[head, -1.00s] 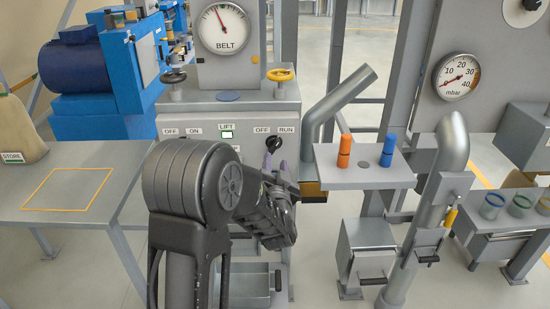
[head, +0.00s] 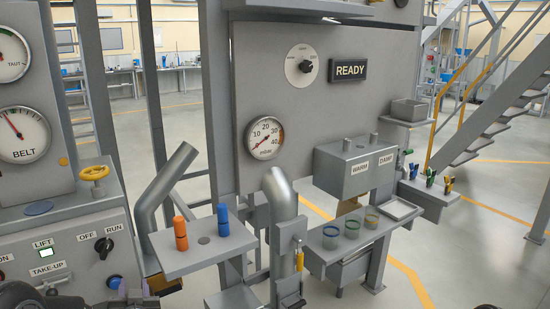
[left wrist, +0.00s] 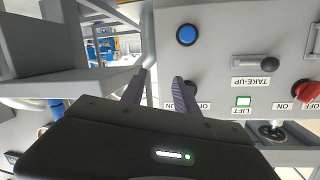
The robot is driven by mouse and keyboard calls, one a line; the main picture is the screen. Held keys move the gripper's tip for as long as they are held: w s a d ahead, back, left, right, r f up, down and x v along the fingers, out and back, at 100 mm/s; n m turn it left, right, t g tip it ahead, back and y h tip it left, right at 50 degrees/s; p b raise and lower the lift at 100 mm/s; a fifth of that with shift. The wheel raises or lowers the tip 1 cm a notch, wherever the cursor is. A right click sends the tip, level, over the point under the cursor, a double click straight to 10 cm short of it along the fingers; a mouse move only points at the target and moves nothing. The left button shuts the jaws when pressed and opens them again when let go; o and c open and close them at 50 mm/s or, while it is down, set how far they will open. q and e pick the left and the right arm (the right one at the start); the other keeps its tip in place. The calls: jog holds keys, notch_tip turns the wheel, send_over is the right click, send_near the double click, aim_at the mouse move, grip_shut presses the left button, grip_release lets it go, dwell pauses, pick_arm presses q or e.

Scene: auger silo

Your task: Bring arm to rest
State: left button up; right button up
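My left gripper (head: 134,287) is at the bottom left of the head view, in front of the grey control panel (head: 75,235). In the left wrist view its two purple-grey fingers (left wrist: 160,85) stand apart with nothing between them. The panel fills the right of that view, with a blue button (left wrist: 187,35), a TAKE-UP lever (left wrist: 268,63), a lit LIFT lamp (left wrist: 243,101) and a red knob (left wrist: 306,91). The fingers look clear of these controls, though the exact gap is hard to tell. My right gripper is not recognisable in either view.
A small shelf (head: 204,257) right of my left gripper holds an orange cylinder (head: 180,233) and a blue one (head: 223,220). A slanted pipe (head: 163,195) rises behind it. Floor is open at far right.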

pick_arm(q)
jog(key=s+d+f+g+h, duration=0.3)
jog(key=s+d+f+h, duration=0.1)
jog(key=d+f, duration=0.55)
jog(key=s+d+f+g+h, duration=0.2)
jog(key=s+d+f+h, duration=0.1)
jog(key=d+f, duration=0.6)
jog(key=s+d+f+g+h, duration=0.1)
jog(key=s+d+f, duration=0.3)
jog(key=s, duration=0.4)
jog(key=s+d+f+g+h, duration=0.2)
jog(key=s+d+f+g, duration=0.2)
jog(key=s, duration=0.4)
jog(key=s+d+f+g+h, duration=0.1)
jog(key=s+d+f+g, duration=0.2)
jog(key=s+d+f, duration=0.3)
jog(key=shift+s+f+m+h, duration=0.35)
jog(key=shift+s+f, duration=0.4)
jog(key=shift+s, duration=0.3)
jog(key=shift+a, duration=0.1)
